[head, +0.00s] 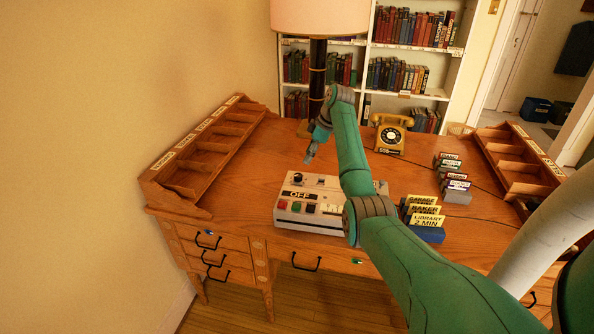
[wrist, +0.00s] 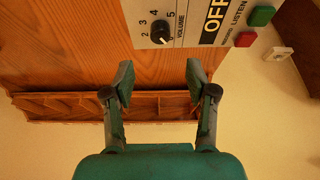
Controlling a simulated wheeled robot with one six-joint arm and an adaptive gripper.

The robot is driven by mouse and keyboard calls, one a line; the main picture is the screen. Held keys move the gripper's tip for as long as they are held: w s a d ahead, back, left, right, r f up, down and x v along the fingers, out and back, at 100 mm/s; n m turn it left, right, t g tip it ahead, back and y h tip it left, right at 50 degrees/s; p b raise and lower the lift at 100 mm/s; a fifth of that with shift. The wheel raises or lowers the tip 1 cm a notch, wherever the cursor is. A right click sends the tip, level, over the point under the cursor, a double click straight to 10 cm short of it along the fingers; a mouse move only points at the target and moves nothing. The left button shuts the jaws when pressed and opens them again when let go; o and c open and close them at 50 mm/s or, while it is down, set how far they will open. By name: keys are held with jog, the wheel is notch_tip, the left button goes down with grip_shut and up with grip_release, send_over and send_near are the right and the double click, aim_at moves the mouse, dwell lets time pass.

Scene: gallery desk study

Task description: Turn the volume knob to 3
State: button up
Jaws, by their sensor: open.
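The volume knob (wrist: 160,33) is small, round and black, on a pale panel marked VOLUME. The numbers 2, 3, 4 and 5 curve around it. Its pointer is too small to read surely. In the head view the knob (head: 297,177) is at the left of the white desk machine (head: 327,183). My gripper (head: 311,153) is above the desk, behind and above the machine's left part. In the wrist view my gripper (wrist: 160,76) has its fingers wide apart with nothing between them. The knob shows beyond the fingertips, apart from them.
Red and green buttons (head: 289,206) and an OFF label are close to the knob. A lamp (head: 318,75) and yellow telephone (head: 392,133) stand behind. Card holders (head: 426,233) are to the right, and a wooden pigeonhole rack (head: 205,155) to the left. Bare desk lies left of the machine.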

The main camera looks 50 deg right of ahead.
aim_at(298, 175)
jog(key=x, duration=0.9)
jog(key=shift+w+a+f, duration=0.1)
jog(key=shift+f, duration=0.25)
jog(key=shift+c, duration=0.3)
grip_shut()
